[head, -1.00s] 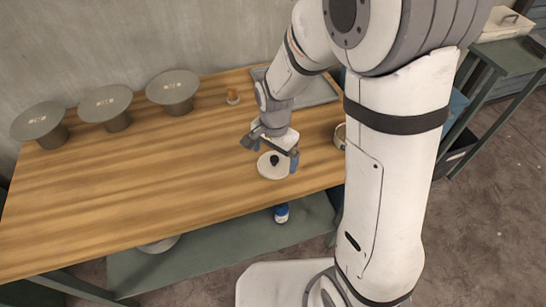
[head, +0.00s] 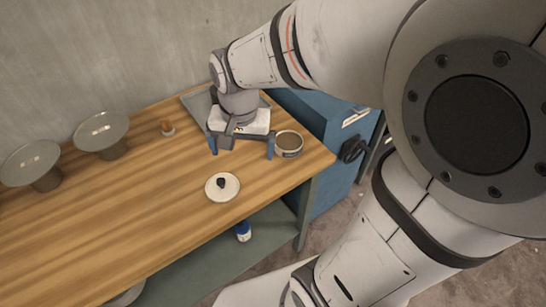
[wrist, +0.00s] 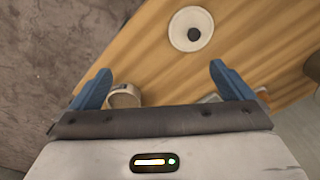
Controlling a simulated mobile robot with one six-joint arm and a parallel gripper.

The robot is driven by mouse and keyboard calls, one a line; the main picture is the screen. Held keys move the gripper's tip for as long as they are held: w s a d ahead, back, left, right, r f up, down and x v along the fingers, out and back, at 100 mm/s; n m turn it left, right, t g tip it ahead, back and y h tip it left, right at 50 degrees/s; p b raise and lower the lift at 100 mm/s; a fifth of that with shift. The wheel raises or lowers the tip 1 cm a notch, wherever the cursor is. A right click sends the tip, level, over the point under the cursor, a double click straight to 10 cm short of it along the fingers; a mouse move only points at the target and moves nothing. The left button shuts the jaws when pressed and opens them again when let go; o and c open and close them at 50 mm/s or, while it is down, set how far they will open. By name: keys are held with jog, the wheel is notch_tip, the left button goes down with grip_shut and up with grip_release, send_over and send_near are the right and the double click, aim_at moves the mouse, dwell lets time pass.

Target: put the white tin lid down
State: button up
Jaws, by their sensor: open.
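The white tin lid (head: 222,187) is a round white disc with a dark knob. It lies flat on the wooden table (head: 130,200), knob up, near the front edge. In the wrist view the lid (wrist: 191,25) shows above and beyond my fingertips, apart from them. My gripper (head: 241,147) is open and empty, held over the table behind the lid, close to an open tin (head: 289,143). The wrist view shows my spread blue fingers (wrist: 159,85) with nothing between them; part of the tin (wrist: 124,95) shows beside the left finger.
Grey round stands (head: 102,135) line the table's back left. A grey tray (head: 197,103) lies behind my gripper. A blue cabinet (head: 330,125) adjoins the right end. A blue bottle (head: 243,232) stands on the lower shelf.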

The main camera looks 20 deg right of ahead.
jog(key=s+d+r+n+t, duration=0.1)
jog(key=s+d+r+n, duration=0.1)
jog(key=s+d+n, duration=0.2)
jog(key=s+d, duration=0.2)
jog(key=s, duration=0.1)
jog(key=shift+s+n, duration=0.4)
jog(key=shift+r+t+p, duration=0.3)
jog(key=shift+r+p, duration=0.25)
jog(key=shift+r, duration=0.05)
jog(key=shift+a, duration=0.1)
